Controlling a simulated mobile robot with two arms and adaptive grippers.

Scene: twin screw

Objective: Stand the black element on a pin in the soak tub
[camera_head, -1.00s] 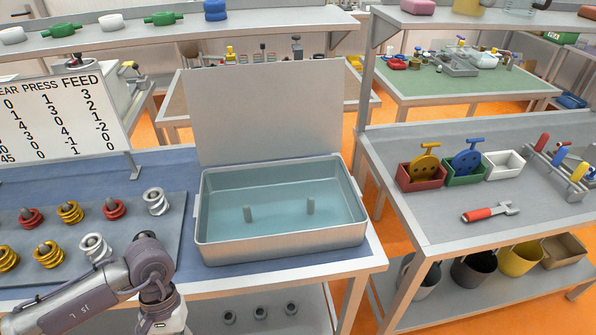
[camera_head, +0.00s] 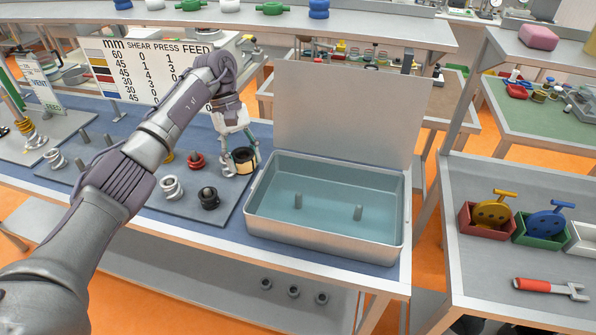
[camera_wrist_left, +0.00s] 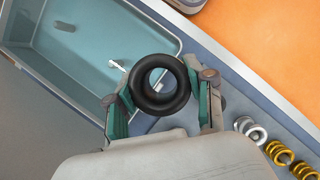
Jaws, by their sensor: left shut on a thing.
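My left gripper (camera_head: 238,150) is shut on a black element (camera_head: 244,160), which shows a tan band in the head view. In the left wrist view the black element (camera_wrist_left: 160,85) is a thick black ring between the green finger pads. It is held beside the left end of the soak tub (camera_head: 322,232), apart from both pins. The tub holds clear bluish liquid and two upright grey pins, one left (camera_head: 298,201) and one right (camera_head: 358,212), both bare. In the left wrist view the tub (camera_wrist_left: 60,95) lies at upper left. My right gripper is not in view.
A grey board (camera_head: 232,206) left of the tub carries another black element (camera_head: 209,198), a red one (camera_head: 196,160), a silver one (camera_head: 172,187) and bare pins. A tall grey panel (camera_head: 345,115) stands behind the tub. The bench edge runs along the front.

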